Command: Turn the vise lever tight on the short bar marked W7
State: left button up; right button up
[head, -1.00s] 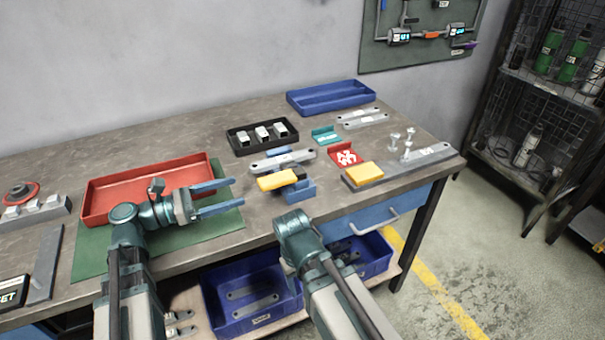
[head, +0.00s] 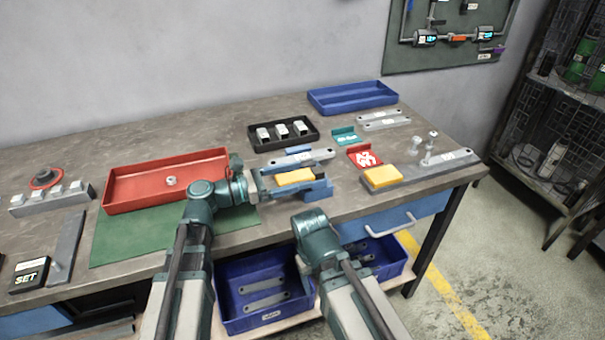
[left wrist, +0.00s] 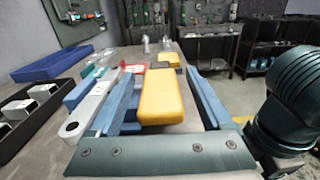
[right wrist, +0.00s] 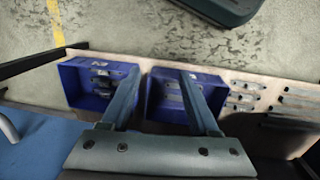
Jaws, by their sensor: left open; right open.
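A blue vise (head: 318,193) sits near the bench's front edge, with a yellow block-shaped lever handle (head: 294,177) on it. A grey bar (head: 290,159) with a hole at its end lies just behind the handle; it also shows in the left wrist view (left wrist: 88,112). I cannot read a W7 mark on the bar. My left gripper (head: 325,172) is open, its fingers on either side of the yellow handle (left wrist: 160,100), with gaps in the left wrist view. My right gripper (right wrist: 160,82) is open and empty, in front of the bench, above the lower shelf.
A red plate with white lettering (head: 364,158) and a teal one (head: 345,137) stand behind. A second yellow block (head: 382,177) sits on a grey plate at right. A black tray (head: 255,145), red tray (head: 108,200) and blue tray (head: 322,107) surround. Blue bins (head: 232,325) sit below.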

pick_arm(q)
jog(key=shift+x, duration=1)
grip_shut()
